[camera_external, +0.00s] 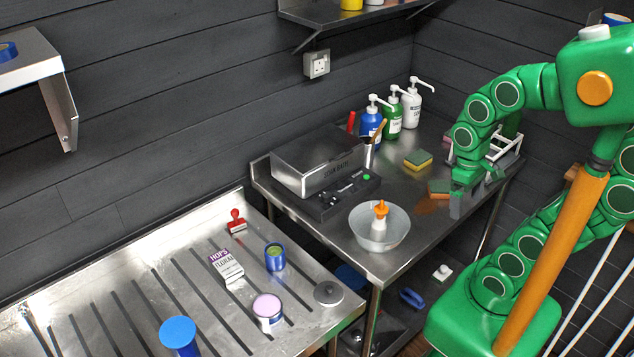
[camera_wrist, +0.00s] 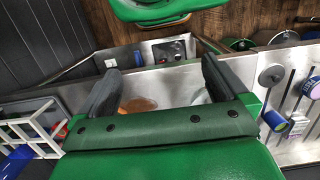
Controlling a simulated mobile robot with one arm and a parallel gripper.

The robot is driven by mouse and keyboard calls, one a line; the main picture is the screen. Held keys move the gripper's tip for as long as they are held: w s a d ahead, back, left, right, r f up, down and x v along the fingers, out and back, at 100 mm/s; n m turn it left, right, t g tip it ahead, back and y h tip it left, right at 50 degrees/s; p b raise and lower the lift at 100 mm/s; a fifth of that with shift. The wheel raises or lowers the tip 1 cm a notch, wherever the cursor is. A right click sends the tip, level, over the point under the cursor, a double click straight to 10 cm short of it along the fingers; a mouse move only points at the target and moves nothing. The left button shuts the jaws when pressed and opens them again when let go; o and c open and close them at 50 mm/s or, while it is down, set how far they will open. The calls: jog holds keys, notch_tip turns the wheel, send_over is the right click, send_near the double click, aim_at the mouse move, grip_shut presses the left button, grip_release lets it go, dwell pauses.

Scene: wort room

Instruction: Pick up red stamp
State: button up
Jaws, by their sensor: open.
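The red stamp (camera_external: 236,221) stands upright at the back right of the slotted metal table (camera_external: 75,312), close to the wall, in the external view. My gripper (camera_external: 458,208) is far to its right, over the right side of the other metal table. In the wrist view my gripper (camera_wrist: 160,72) has its two dark fingers wide apart with nothing between them. I cannot make out the stamp in the wrist view.
Near the stamp are a hops carton (camera_external: 226,265), a blue cup (camera_external: 275,257) and a pink-topped tin (camera_external: 267,308). A metal box (camera_external: 318,160), a bowl (camera_external: 379,228) and pump bottles (camera_external: 392,115) stand on the other table. A white rack (camera_external: 487,150) is by my arm.

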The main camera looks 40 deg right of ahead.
jog(key=c, duration=0.8)
jog(key=shift+r, duration=0.1)
